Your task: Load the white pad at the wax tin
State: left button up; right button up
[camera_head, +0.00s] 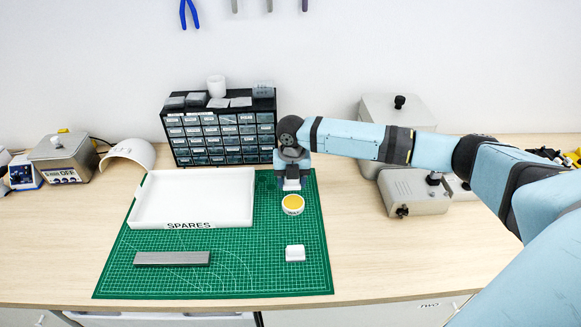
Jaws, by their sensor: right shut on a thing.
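The wax tin (293,204) is a small round tin with a yellow-orange top and a white labelled side, on the green cutting mat. My right gripper (291,180) points down just behind the tin and is shut on a small white thing, which looks like the white pad (291,185). The pad shows just below the fingers, mostly hidden by them. I cannot tell whether it touches the tin's rim. My left gripper is not in view.
A white SPARES tray (190,224) lies left of the tin. A small white block (295,253) and a grey bar (172,259) lie on the mat (250,275) in front. A drawer cabinet (221,130) stands behind. Grey boxes (413,190) stand at right.

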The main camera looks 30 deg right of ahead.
aim_at(294, 203)
jog(key=shift+d+f, duration=0.25)
jog(key=shift+d, duration=0.1)
jog(key=shift+f+b, duration=0.55)
jog(key=shift+b, duration=0.05)
notch_tip(294, 203, down, 3)
jog(key=b, duration=0.3)
jog(key=shift+f+b, duration=0.2)
jog(key=shift+b, duration=0.2)
jog(key=shift+f+b, duration=0.6)
jog(key=shift+b, duration=0.1)
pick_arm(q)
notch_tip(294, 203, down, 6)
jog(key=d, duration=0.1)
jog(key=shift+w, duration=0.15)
pick_arm(e)
jog(key=shift+f, duration=0.15)
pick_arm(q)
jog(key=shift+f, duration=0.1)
pick_arm(e)
jog(key=shift+f, duration=0.45)
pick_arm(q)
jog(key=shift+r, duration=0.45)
pick_arm(e)
jog(key=shift+f, duration=0.15)
dwell(0.6)
